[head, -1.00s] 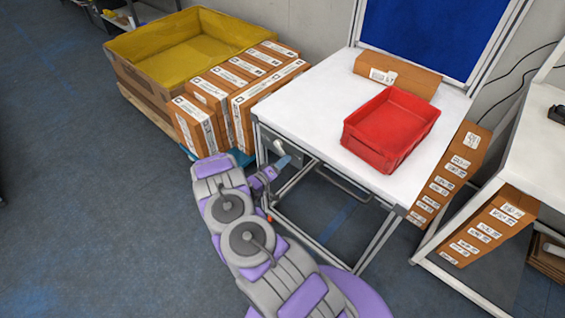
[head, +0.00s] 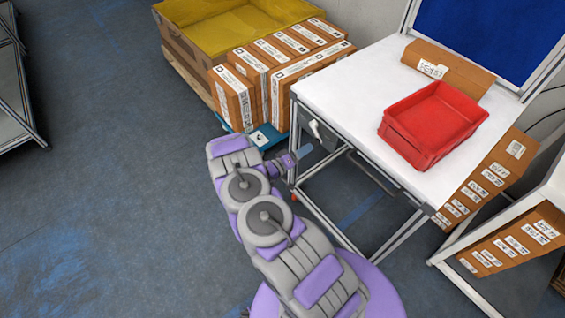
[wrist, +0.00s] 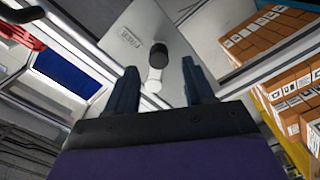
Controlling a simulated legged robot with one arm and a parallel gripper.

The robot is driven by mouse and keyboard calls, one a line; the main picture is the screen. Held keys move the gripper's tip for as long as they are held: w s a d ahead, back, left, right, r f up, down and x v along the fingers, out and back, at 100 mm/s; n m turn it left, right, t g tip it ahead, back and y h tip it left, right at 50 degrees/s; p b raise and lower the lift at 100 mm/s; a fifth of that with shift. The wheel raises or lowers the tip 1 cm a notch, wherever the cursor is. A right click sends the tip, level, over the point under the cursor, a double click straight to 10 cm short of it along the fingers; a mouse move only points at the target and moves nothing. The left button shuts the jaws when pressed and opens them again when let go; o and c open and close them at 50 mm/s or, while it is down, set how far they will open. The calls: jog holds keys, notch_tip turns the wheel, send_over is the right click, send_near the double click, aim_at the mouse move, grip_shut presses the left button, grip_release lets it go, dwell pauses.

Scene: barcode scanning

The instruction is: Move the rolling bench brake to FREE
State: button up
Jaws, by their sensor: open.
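The rolling bench (head: 345,85) has a white top and a metal frame. On its left side is a grey plate with a pale brake lever (head: 314,129). In the wrist view the lever shows as a white arm with a black knob (wrist: 158,56) on the grey plate (wrist: 135,22), which bears a small label (wrist: 129,37). The label's text is too small to read. My gripper (head: 303,158) is just below and in front of the plate. In the wrist view my gripper (wrist: 160,78) is open, its fingers either side of the lever in the picture. I cannot tell whether they touch it.
A red bin (head: 432,122) and a brown box (head: 448,68) stand on the bench top. Boxes (head: 268,82) and a yellow-lined crate (head: 235,28) stand behind left. More boxes (head: 490,180) are at the right, beside a white table. The floor at left is mostly clear.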

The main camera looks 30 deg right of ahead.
jog(key=a, duration=1.1)
jog(key=shift+s+a+p, duration=0.15)
jog(key=shift+s+p, duration=0.25)
